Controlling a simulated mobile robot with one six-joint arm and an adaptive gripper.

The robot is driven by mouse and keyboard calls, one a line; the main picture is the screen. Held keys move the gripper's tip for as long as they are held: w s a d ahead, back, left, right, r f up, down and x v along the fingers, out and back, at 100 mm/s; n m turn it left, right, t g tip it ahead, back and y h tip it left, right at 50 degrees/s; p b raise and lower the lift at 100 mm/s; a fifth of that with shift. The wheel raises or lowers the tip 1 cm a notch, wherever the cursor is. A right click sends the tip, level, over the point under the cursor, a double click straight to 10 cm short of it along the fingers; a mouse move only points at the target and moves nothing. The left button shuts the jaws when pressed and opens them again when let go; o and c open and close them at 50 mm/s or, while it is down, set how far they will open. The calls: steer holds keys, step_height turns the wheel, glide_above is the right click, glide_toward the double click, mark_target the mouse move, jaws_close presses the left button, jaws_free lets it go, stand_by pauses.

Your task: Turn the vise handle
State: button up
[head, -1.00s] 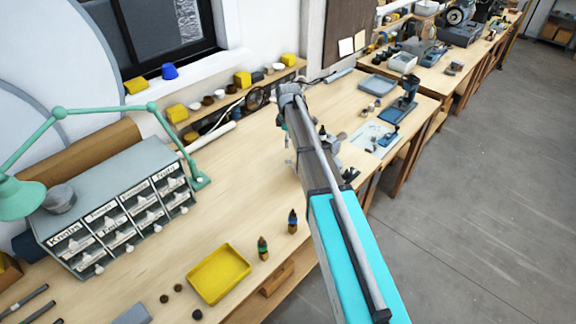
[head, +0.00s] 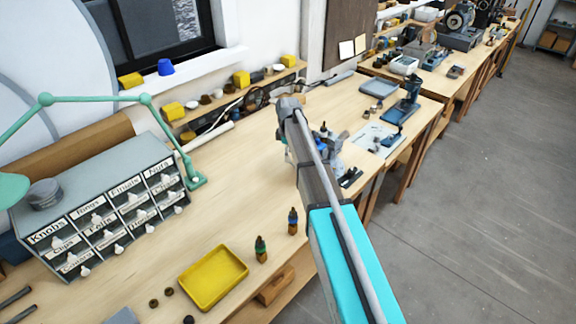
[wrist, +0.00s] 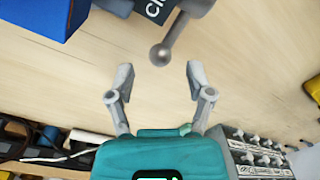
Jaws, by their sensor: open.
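In the wrist view, the grey vise handle (wrist: 178,35) comes in from the top right and ends in a round ball. My gripper (wrist: 160,72) is open and empty, with its two fingers apart on either side below the ball. The ball shows just beyond the fingertips and roughly midway between them; I see no contact. In the head view, a grey metal body that looks like the vise (head: 330,143) shows partly behind my arm on the bench. My arm hides the rest of it, and the fingers are not clear there.
A dark block with white lettering (wrist: 153,9) and a blue object (wrist: 45,18) are near the handle. On the bench (head: 235,190) stand a drawer cabinet (head: 105,215), a green lamp, a yellow tray (head: 213,278) and two small bottles. The bench between cabinet and vise is clear.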

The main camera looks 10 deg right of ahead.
steer(key=shift+f+b, duration=1.55)
steer(key=shift+f, duration=0.3)
steer(key=shift+c, duration=0.2)
jaws_close()
